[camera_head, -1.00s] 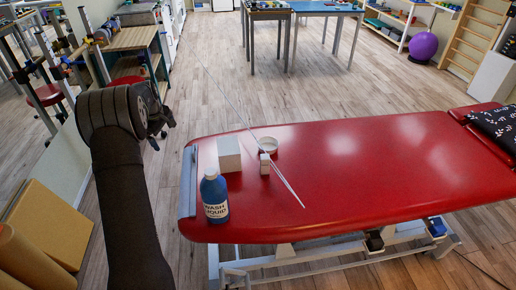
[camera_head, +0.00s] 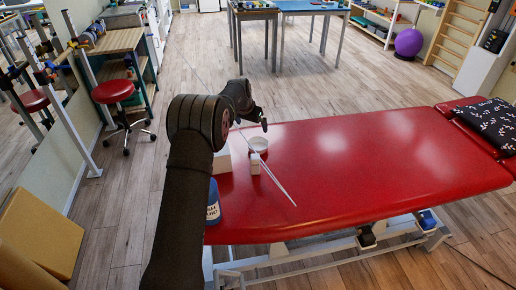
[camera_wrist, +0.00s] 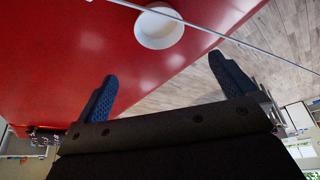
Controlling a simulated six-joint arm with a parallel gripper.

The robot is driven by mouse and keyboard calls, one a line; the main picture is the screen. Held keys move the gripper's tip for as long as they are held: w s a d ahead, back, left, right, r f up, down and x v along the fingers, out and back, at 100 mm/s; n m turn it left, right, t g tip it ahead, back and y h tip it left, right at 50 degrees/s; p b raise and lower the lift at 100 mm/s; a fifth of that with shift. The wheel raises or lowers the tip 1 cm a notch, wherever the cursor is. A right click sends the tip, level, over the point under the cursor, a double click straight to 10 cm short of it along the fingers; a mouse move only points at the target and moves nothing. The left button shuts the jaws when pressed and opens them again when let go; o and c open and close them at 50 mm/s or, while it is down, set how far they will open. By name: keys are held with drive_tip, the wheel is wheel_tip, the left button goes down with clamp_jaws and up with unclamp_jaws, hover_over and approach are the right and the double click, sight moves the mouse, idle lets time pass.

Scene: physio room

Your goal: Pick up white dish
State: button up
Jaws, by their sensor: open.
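The white dish (camera_head: 259,144) is a small round bowl on the red treatment table (camera_head: 370,165), near its left end. In the wrist view the white dish (camera_wrist: 159,27) shows at the top centre, beyond my fingertips and apart from them. My gripper (camera_head: 252,122) is above the far left edge of the table, close to the dish. In the wrist view my gripper (camera_wrist: 165,85) is open and empty, with its two blue fingers wide apart.
A larger white block (camera_head: 222,162) and a blue wash-liquid bottle (camera_head: 213,205) are partly hidden by my arm. A thin pale rod (camera_head: 274,180) slants across near the dish.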

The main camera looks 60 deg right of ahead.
approach(259, 146)
drive_tip(key=shift+f, duration=0.1)
drive_tip(key=shift+x, duration=2.6)
drive_tip(key=shift+s, duration=0.15)
drive_tip(key=c, duration=0.7)
drive_tip(key=shift+c, duration=0.3)
